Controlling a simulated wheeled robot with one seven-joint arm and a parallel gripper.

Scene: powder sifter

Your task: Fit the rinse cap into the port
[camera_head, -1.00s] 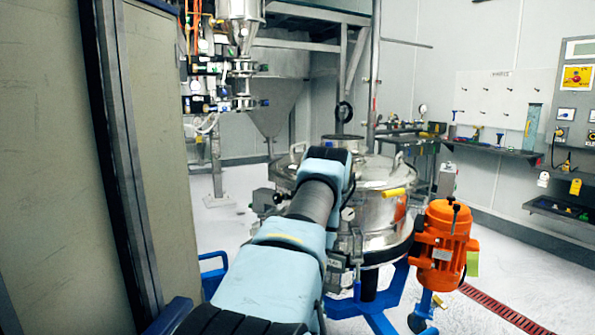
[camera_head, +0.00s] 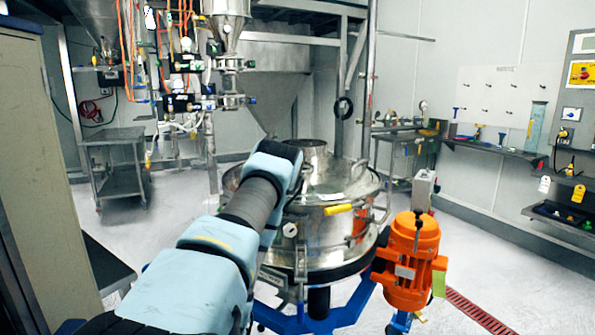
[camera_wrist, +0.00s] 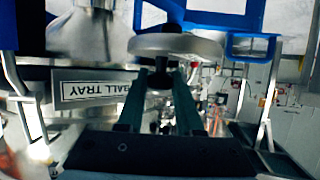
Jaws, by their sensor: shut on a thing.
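In the wrist view, my gripper (camera_wrist: 160,84) is shut on the rinse cap (camera_wrist: 192,47). The cap is a pale round disc with a dark stem, and the fingers close around the stem. In the head view, my arm reaches forward to the sifter's left side and hides my gripper and the cap. The steel sifter (camera_head: 335,225) stands ahead, its domed lid bearing a short round neck (camera_head: 313,153). I cannot tell whether this neck is the port. The cap is not seen touching the sifter.
An orange motor (camera_head: 412,255) sits at the sifter's right on a blue frame (camera_head: 340,312). A cabinet (camera_head: 35,170) stands close at left. A steel cart (camera_head: 118,170) is behind it. Open floor lies between. A "BALL TRAY" label (camera_wrist: 95,88) shows in the wrist view.

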